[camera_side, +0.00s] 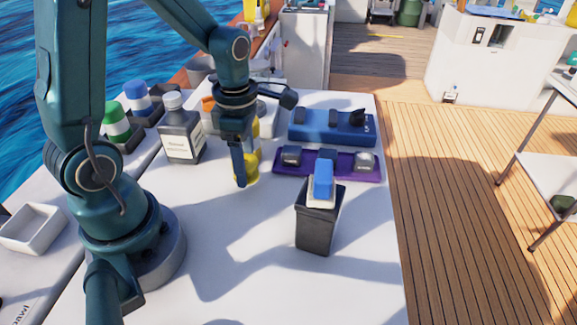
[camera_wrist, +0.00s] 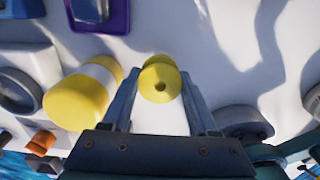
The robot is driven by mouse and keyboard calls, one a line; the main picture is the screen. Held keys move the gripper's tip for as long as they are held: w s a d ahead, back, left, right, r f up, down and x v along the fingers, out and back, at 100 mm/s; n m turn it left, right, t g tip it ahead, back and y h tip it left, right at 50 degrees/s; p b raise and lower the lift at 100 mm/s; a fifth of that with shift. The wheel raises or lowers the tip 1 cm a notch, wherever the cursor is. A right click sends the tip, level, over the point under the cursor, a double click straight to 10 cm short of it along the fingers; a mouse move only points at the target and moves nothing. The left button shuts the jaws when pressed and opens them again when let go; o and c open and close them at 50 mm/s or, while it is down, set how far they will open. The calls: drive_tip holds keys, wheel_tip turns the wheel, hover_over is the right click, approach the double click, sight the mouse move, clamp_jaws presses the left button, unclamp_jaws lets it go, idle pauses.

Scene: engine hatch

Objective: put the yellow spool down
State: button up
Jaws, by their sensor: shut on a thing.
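My gripper (camera_side: 240,181) points down over the white table and is shut on the yellow spool (camera_side: 251,168). In the side view a finger hides part of the spool, and I cannot tell whether its lower end touches the table. In the wrist view the spool (camera_wrist: 160,82) shows between the two fingers (camera_wrist: 158,112), with its round yellow end and a small dark centre facing the camera. A yellow-and-white cylinder (camera_wrist: 85,92) is close beside the left finger in the wrist view, apart from the spool.
A purple tray (camera_side: 328,175) with metal pieces and a blue holder (camera_side: 331,134) stand right of my gripper. A dark box with a blue-topped piece (camera_side: 318,220) stands nearer front. A dark bottle (camera_side: 181,135) stands left. The table's front middle is clear.

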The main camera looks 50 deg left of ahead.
drive_tip(key=shift+f, duration=1.55)
drive_tip(key=shift+f, duration=0.2)
drive_tip(key=o, duration=1.4)
drive_tip(key=shift+c, duration=0.2)
drive_tip(key=shift+r, duration=0.1)
